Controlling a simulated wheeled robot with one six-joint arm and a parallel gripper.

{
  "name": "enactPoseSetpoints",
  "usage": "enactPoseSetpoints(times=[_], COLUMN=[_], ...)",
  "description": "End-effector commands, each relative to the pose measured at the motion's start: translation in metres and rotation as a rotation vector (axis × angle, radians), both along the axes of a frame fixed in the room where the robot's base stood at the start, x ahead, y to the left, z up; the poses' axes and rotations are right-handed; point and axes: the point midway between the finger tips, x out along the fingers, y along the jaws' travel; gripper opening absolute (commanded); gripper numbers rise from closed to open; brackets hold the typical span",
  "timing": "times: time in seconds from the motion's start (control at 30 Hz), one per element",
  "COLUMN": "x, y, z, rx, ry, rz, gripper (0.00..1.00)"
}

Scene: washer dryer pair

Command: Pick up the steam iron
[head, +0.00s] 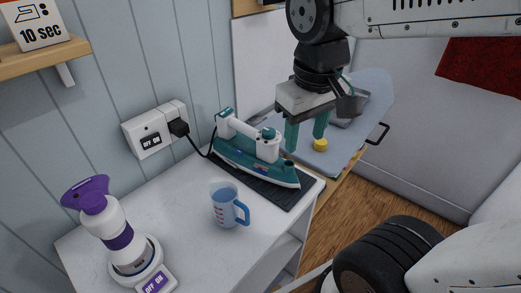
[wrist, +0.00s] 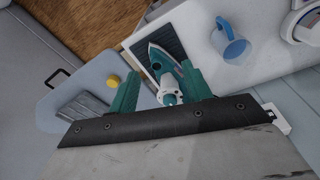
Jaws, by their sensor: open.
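The steam iron (head: 255,160), teal and white, rests on a dark ribbed mat (head: 285,196) on the white counter. Its black cord runs to a wall socket. My gripper (head: 306,136) has two teal fingers and is open and empty, pointing down to the right of the iron in the head view. In the wrist view the iron (wrist: 163,62) lies beyond the gap between my fingers (wrist: 160,92), with its handle end nearest the gripper. Part of the iron's near end is cut off by the gripper body there.
A blue measuring cup (head: 228,206) stands beside the mat. A purple and white appliance (head: 117,237) is on the counter's left. An ironing board (head: 372,92) with a yellow object (head: 320,145) lies behind my gripper. The socket (head: 152,134) is on the wall.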

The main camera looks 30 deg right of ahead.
Motion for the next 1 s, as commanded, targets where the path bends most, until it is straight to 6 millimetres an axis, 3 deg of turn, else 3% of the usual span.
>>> enactPoseSetpoints(times=[0.1,0.3,0.5,0.67,1.0], x=[0.047,0.122,0.171,0.187,0.193], y=[0.005,0.019,0.035,0.04,0.035], z=[0.0,-0.012,-0.029,-0.038,-0.074], rx=[-0.041,-0.105,-0.146,-0.16,-0.16], ry=[0.024,0.045,0.057,0.058,0.06], rz=[0.068,0.183,0.267,0.293,0.297], gripper=[0.49,0.49,0.49,0.49,0.49])
